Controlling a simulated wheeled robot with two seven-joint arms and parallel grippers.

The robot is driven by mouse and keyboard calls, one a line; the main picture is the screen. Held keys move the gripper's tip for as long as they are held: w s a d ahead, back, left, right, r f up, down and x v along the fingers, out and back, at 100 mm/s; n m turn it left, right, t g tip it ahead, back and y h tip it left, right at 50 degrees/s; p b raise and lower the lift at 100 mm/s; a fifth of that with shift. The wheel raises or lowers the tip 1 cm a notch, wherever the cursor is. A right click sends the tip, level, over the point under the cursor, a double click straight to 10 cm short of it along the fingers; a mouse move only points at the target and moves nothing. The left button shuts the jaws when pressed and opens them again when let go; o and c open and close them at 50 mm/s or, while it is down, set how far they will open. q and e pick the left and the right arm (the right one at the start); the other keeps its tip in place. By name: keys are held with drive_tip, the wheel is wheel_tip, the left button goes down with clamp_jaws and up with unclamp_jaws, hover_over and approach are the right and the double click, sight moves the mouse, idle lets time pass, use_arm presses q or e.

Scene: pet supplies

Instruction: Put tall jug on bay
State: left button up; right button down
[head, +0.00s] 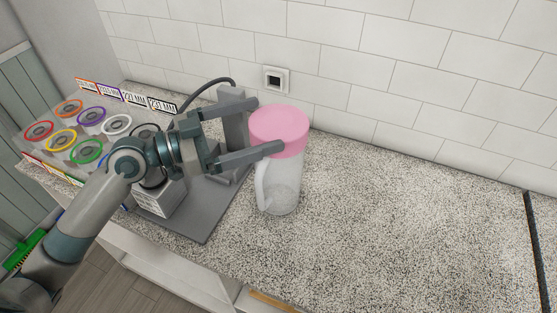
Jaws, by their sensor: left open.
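The tall jug (281,187), with a pink lid and a clear body, stands upright on the speckled counter. Its handle is on the left side. My left gripper (270,126) is open and reaches in from the left at lid height. One finger lies across the front left of the lid, and the other ends at its far left edge. I cannot tell whether either finger touches it. A dark grey flat base (203,222) lies left of the jug, partly hidden under my arm. No bay can be made out for certain. My right gripper is not in view.
Several round containers with coloured rings (69,109) stand at the left, with labels (123,95) behind them. A grey post (235,125) rises behind my gripper. A wall socket (275,79) is on the tiled wall. The counter (400,220) right of the jug is clear.

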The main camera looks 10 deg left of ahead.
sight(278, 120)
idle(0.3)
use_arm(q)
drive_tip(key=shift+w+d+p, duration=0.35)
drive_tip(key=shift+d+p, duration=0.05)
drive_tip(key=shift+p, duration=0.2)
drive_tip(key=p+x, duration=0.2)
drive_tip(key=shift+w+d+f, duration=0.2)
drive_tip(key=shift+d+f, duration=0.05)
drive_tip(key=shift+f, duration=0.05)
drive_tip(key=shift+w+d+f+p, duration=0.2)
drive_tip(key=shift+w+d+p, duration=0.2)
drive_tip(key=shift+d, duration=0.2)
drive_tip(key=c, duration=1.5)
drive_tip(key=shift+c, duration=0.2)
drive_tip(key=shift+r, duration=0.2)
